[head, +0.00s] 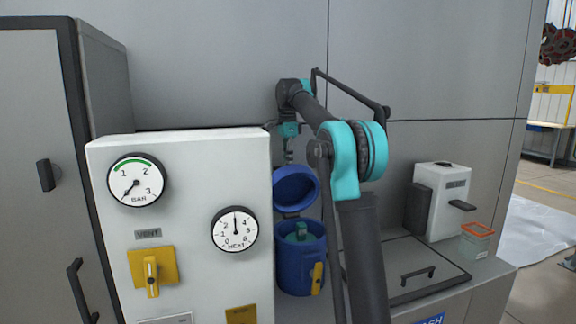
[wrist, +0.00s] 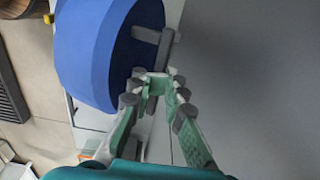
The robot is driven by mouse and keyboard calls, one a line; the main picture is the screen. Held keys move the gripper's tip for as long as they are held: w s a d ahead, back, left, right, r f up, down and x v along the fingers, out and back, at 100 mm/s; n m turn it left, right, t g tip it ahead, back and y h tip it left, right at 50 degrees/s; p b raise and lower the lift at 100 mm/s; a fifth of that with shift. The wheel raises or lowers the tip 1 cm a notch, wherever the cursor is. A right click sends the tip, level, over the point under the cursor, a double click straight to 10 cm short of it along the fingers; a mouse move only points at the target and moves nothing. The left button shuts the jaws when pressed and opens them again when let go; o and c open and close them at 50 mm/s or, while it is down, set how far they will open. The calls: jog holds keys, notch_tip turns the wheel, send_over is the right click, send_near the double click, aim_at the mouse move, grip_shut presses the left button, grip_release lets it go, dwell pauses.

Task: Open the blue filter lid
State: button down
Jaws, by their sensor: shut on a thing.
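The blue filter lid (head: 296,187) is tilted up on the blue filter housing (head: 300,258), and the housing's mouth is open. A teal part (head: 300,233) shows inside the housing. My gripper (head: 289,157) is at the upper edge of the raised lid. In the wrist view the lid (wrist: 90,50) fills the upper left, with a grey T-shaped handle (wrist: 166,45) at its edge. My gripper's fingertips (wrist: 158,82) close on the end of that handle. The exact contact is small and partly hidden by the fingers.
A white panel (head: 180,240) with two gauges and a yellow vent valve (head: 152,268) stands just left of the housing. A yellow handle (head: 317,278) is on the housing's front. A white canister (head: 443,203) and an orange-rimmed container (head: 477,240) stand at right.

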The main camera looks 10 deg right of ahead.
jog(key=c, duration=1.6)
grip_release()
jog(key=shift+r, duration=3.8)
jog(key=shift+c, duration=0.5)
